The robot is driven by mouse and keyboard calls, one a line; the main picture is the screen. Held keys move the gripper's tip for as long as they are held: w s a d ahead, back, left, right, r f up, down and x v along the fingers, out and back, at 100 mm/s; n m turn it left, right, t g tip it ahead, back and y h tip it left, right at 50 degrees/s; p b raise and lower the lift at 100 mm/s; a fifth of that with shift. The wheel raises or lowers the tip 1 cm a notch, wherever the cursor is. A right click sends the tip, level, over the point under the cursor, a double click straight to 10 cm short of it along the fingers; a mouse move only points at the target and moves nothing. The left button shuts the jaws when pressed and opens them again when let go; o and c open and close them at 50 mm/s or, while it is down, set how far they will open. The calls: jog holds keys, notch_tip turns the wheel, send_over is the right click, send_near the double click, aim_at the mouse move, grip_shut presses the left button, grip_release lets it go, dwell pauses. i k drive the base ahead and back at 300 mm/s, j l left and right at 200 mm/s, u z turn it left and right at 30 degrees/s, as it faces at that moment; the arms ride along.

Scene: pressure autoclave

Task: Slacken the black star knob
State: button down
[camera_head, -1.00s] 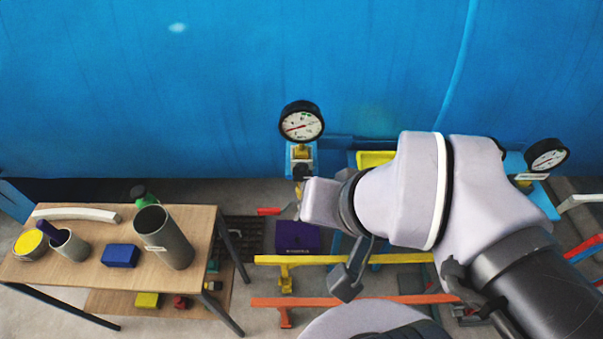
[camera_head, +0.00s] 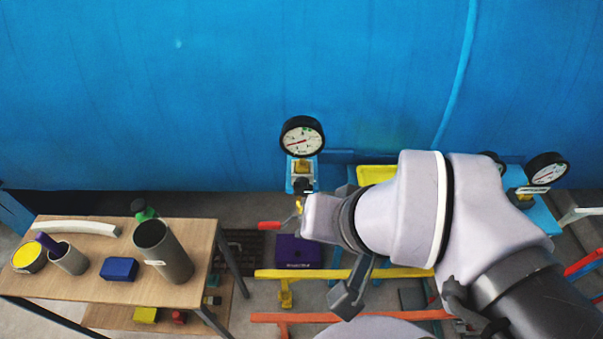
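A small dark part, likely the black star knob (camera_head: 303,185), shows under the left pressure gauge (camera_head: 302,136), on the blue fitting in front of the tank. Its star shape is too small to make out. My gripper (camera_head: 301,206) is at the left end of my pale wrist, just below this dark part. The wrist hides most of it, and its fingers cannot be made out. I cannot tell whether it touches the knob.
A red lever (camera_head: 269,225) sticks out left of my wrist. Yellow (camera_head: 340,273) and orange (camera_head: 340,317) rails run below. A wooden table (camera_head: 100,257) with a grey cylinder, bowl, mug and blue box stands left. The blue tank (camera_head: 200,80) fills the back.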

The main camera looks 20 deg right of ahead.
aim_at(302, 187)
jog(key=k+j+z, duration=0.15)
jog(key=j+z, duration=0.15)
jog(key=j, duration=0.2)
jog(key=k+j+z, duration=0.6)
jog(key=j, duration=0.25)
jog(key=k+j+z, duration=0.15)
jog(key=j+z, duration=0.15)
jog(key=i+u, duration=0.1)
jog(key=i, duration=0.3)
